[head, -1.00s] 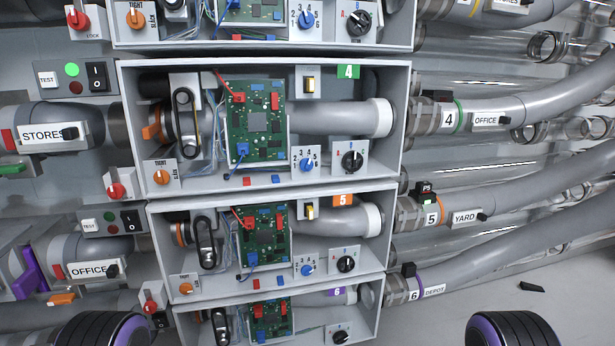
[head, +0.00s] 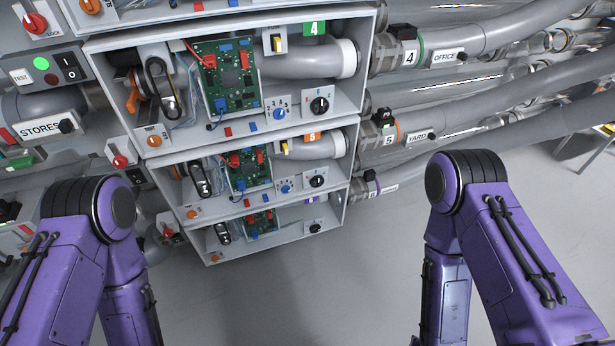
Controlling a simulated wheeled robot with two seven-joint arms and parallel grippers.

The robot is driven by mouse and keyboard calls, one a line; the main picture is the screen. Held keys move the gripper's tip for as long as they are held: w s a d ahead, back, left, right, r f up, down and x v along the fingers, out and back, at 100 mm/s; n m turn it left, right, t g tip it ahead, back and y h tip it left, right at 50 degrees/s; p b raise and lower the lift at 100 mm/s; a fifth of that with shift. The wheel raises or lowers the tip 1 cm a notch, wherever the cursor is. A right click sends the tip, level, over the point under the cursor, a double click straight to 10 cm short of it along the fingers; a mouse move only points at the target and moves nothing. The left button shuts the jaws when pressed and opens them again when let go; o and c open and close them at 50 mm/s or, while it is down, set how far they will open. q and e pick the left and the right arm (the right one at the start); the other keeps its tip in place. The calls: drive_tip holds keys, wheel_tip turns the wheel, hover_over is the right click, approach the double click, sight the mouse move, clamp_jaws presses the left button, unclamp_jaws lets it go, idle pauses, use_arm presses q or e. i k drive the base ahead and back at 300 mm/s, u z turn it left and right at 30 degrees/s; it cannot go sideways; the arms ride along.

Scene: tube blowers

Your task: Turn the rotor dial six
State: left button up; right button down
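The bay with the purple 6 label (head: 311,199) is the lowest open grey box, small and partly shaded by the box above. In it I see a small black dial (head: 315,228) on a light plate at the right, a green circuit board (head: 262,222) and a dark belt part at the left. The dial's markings are too small to read, and I cannot tell whether this dial is the rotor dial. Only upper links of my two purple arms show, at the lower left and lower right. Both grippers are out of view.
Boxes 5 (head: 347,158) and 4 (head: 370,45) stack above, each with a blue and a black dial. Grey pipes (head: 500,90) run off to the right. Red lever switches line the left side. The floor (head: 310,310) below the boxes is clear.

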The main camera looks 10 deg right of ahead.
sight(316, 228)
drive_tip(key=k, duration=1.15)
drive_tip(key=z, duration=1.15)
drive_tip(key=i, duration=1.75)
drive_tip(key=u, duration=0.55)
